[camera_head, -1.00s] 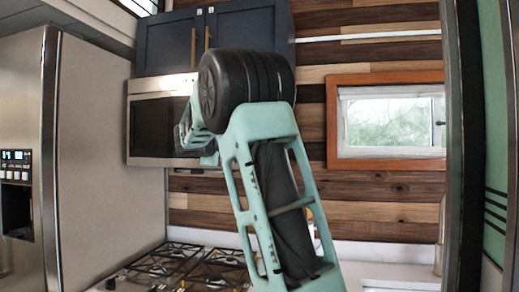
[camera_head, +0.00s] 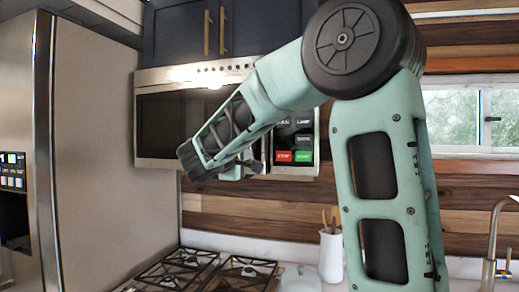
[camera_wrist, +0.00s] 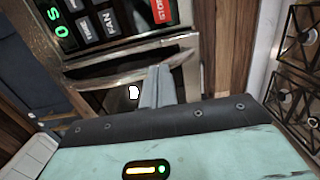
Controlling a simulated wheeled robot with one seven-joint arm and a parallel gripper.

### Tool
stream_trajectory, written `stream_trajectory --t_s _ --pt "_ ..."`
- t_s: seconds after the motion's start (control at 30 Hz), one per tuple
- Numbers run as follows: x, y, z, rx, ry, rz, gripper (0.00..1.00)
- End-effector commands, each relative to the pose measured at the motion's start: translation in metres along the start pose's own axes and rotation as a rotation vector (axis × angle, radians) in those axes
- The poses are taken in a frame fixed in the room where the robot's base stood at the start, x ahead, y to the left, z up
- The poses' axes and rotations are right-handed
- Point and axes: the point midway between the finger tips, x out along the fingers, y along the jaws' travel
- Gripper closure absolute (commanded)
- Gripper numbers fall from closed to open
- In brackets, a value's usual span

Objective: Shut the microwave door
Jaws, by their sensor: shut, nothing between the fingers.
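The microwave (camera_head: 160,158) is mounted above the stove, a steel-framed unit with a dark window. Its door (camera_head: 165,118) looks flush with the front where it shows, with no clear gap. My arm hides the door's right part. The control panel (camera_head: 304,140) shows right of my forearm, with red and green buttons. My gripper (camera_wrist: 160,72) is shut and empty. In the wrist view its fingertips are close to the metal door handle (camera_wrist: 115,62) beside the panel; I cannot tell whether they touch it.
Dark blue cabinets (camera_head: 265,28) hang directly above the microwave. A gas stove (camera_head: 190,270) lies below, with a white utensil holder (camera_head: 331,256) to its right. A tall fridge (camera_head: 105,150) stands at the left. A faucet (camera_head: 497,240) is at the right.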

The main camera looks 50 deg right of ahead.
Motion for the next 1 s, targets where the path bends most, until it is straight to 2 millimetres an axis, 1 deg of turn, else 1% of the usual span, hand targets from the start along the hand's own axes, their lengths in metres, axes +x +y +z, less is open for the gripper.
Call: stream_trajectory --t_s 0.03,0.2,0.3,0.4,0.6,1.0 --pt "0.012 0.005 0.001 -0.005 -0.005 0.003 1.0" --pt "0.047 0.004 0.001 -0.007 -0.005 0.004 1.0" --pt "0.064 0.005 0.001 -0.004 -0.005 0.003 1.0" --pt "0.077 0.004 0.001 -0.005 -0.004 0.001 1.0" --pt "0.091 0.002 0.0 -0.001 -0.001 0.0 1.0" --pt "0.093 0.0 0.0 0.0 0.001 0.0 1.0"
